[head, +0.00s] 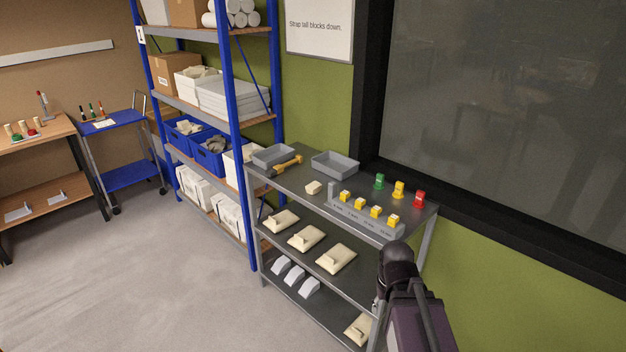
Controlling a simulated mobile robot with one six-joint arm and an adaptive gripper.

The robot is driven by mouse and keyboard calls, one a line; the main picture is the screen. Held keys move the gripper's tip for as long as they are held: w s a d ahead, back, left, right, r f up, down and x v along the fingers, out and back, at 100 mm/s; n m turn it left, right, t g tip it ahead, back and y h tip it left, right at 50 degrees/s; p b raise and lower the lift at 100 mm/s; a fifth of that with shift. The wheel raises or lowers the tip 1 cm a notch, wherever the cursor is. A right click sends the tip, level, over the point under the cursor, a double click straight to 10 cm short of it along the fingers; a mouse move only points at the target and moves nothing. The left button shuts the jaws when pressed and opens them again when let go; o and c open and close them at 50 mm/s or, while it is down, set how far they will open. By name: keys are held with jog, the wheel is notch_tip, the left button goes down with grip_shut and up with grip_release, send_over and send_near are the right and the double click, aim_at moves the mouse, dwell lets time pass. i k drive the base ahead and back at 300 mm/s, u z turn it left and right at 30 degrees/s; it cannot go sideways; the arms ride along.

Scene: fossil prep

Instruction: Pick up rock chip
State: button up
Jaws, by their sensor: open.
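A small cream, irregular block (314,187), which looks like the rock chip, lies on the top of the grey metal table (290,190). It sits left of the grey rack with yellow-topped pieces and in front of the two grey trays. Nothing touches it that I can see. Only links of my arm show at the lower right, in front of the table's right end. The fingers of my gripper are not visible.
Grey trays (334,163) and a yellow-handled tool (288,165) lie behind the chip. The grey rack (365,217) and green, yellow and red pieces (419,199) stand to the right. Blue-posted shelving (232,130) stands left of the table. The floor (150,270) at left is clear.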

aim_at(315, 186)
jog(key=u, duration=0.2)
jog(key=i, duration=1.25)
jog(key=u, duration=0.2)
